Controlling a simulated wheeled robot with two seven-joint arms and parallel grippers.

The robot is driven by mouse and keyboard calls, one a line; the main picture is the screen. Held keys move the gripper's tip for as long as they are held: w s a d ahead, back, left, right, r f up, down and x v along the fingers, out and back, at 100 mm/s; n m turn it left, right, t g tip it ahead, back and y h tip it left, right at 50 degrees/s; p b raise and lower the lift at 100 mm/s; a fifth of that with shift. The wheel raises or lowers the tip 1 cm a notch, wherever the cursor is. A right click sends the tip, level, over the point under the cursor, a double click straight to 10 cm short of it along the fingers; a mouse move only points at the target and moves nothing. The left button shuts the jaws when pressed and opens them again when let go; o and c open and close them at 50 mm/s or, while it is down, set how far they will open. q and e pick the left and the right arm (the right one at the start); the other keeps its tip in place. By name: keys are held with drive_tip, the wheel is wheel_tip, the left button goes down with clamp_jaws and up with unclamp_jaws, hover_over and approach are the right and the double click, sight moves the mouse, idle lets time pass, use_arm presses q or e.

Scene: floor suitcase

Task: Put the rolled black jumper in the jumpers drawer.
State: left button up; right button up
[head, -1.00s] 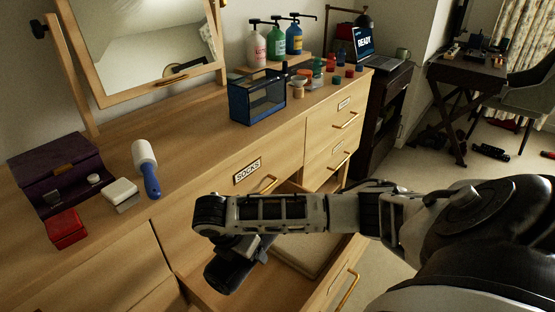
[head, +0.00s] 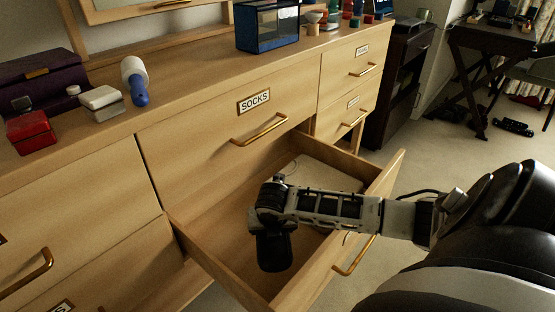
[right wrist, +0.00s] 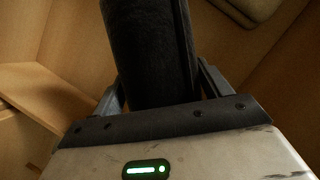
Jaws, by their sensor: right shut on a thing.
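The rolled black jumper (head: 274,252) hangs below my right gripper (head: 272,228), over the left-middle part of an open drawer (head: 225,262). In the right wrist view the jumper (right wrist: 148,45) is a dark roll between the two fingers of my right gripper (right wrist: 160,80), which is shut on it. The drawer's wooden walls surround the jumper in that view. I cannot tell whether the jumper touches the drawer floor. The drawer's own label is not visible. My left gripper is not in view.
A light folded item (head: 318,176) lies at the back right of the open drawer. The closed SOCKS drawer (head: 215,95) is just above. The dresser top holds a lint roller (head: 134,80), a red box (head: 31,132) and a blue glass case (head: 267,27).

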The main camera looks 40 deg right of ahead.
wheel_tip(320, 180, down, 3)
drive_tip(key=shift+f+b, duration=0.2)
drive_tip(key=shift+b, duration=0.25)
wheel_tip(320, 180, down, 3)
drive_tip(key=shift+f+b, duration=0.15)
drive_tip(key=shift+b, duration=0.6)
drive_tip(key=shift+f, duration=0.15)
drive_tip(key=o, duration=1.2)
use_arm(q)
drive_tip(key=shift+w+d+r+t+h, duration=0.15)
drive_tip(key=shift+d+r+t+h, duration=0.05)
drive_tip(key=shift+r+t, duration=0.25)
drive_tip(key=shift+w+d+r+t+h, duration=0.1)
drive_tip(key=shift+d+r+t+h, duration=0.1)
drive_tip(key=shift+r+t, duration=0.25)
use_arm(e)
drive_tip(key=shift+o, duration=0.2)
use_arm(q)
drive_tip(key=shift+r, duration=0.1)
